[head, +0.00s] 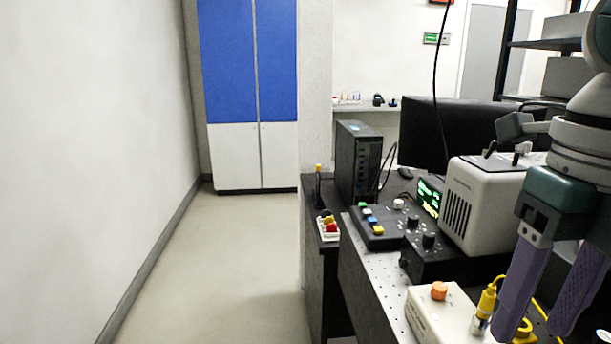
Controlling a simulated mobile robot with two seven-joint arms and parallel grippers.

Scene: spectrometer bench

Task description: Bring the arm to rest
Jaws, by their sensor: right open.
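My right arm comes in at the right edge of the head view. The fingers hang in front of the bench's near right part, beside a yellow-capped connector (487,300). I cannot tell how high the fingertips are above the bench. My left gripper does not show.
A monitor (455,135) stands behind. The floor (215,265) at left is clear.

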